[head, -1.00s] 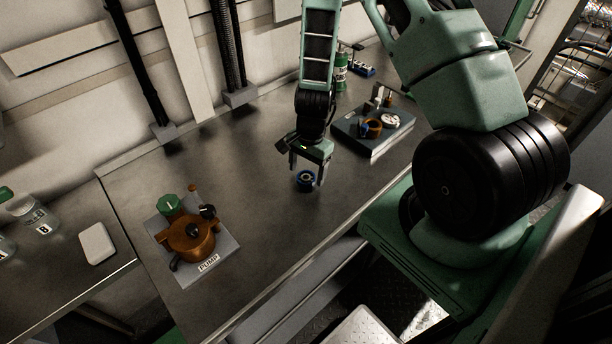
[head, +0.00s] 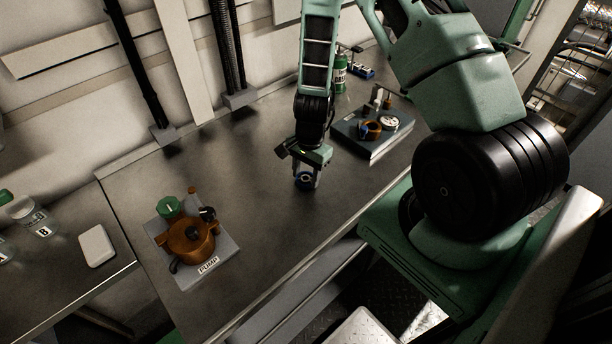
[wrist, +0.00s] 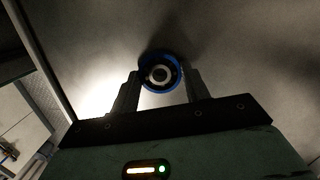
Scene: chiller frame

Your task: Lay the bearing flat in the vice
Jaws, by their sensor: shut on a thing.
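The bearing, a blue ring with a dark band and a pale centre, shows in the head view (head: 304,180) and the wrist view (wrist: 146,74). It lies flat on the metal bench. My gripper (head: 306,178) points down over it, and its two fingers (wrist: 161,80) are shut on opposite sides of the ring. A small blue and metal fixture (head: 362,72), perhaps the vice, stands at the far end of the bench, too small to make out its jaws.
An orange pump (head: 190,238) on a grey plate stands at the near left. A dark block (head: 372,146) with small parts and a green bottle (head: 340,80) stand beyond my gripper. The bench (head: 250,190) between pump and gripper is clear.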

